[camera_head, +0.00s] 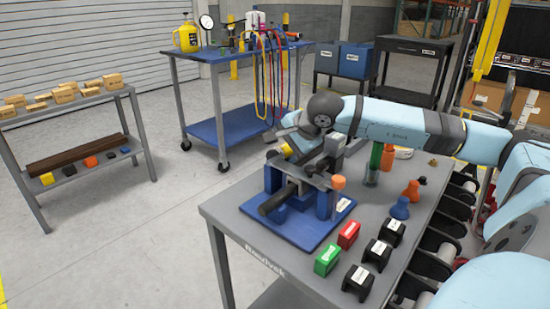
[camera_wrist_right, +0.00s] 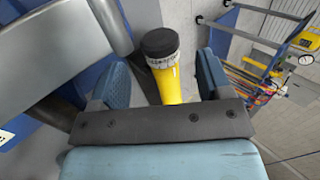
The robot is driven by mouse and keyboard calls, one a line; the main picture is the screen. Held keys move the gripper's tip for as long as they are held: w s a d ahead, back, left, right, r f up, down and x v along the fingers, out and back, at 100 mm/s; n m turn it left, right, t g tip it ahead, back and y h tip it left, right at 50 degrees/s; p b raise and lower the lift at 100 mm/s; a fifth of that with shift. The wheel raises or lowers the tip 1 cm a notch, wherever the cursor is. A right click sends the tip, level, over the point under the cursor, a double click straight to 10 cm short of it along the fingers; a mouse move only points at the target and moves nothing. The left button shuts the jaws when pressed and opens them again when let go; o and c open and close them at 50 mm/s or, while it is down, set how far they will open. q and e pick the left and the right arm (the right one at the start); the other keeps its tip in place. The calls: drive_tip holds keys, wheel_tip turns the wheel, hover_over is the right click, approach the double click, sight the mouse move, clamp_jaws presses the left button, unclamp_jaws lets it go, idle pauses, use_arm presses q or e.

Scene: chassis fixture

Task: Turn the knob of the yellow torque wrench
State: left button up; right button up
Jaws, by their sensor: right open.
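The yellow torque wrench (camera_wrist_right: 171,84) shows in the right wrist view, with a dark knob (camera_wrist_right: 159,42) and a pale scale ring at its end. My right gripper (camera_wrist_right: 162,76) is open, with one blue-padded finger on each side of the yellow shaft. I see gaps between shaft and fingers; the knob lies beyond them in the picture. In the head view my right arm reaches over the blue fixture (camera_head: 318,234) on the grey table (camera_head: 240,222). My left gripper is not in view.
A red block (camera_head: 349,235), a green block (camera_head: 327,260) and several black blocks stand at the table's front. Orange and blue pieces stand to the right. Grey metal parts of the fixture (camera_wrist_right: 50,60) are close beside my right gripper's left finger.

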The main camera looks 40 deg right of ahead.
sight(278, 153)
drive_tip(key=x, duration=0.5)
drive_tip(key=shift+f+b, duration=0.1)
drive_tip(key=shift+b, duration=0.3)
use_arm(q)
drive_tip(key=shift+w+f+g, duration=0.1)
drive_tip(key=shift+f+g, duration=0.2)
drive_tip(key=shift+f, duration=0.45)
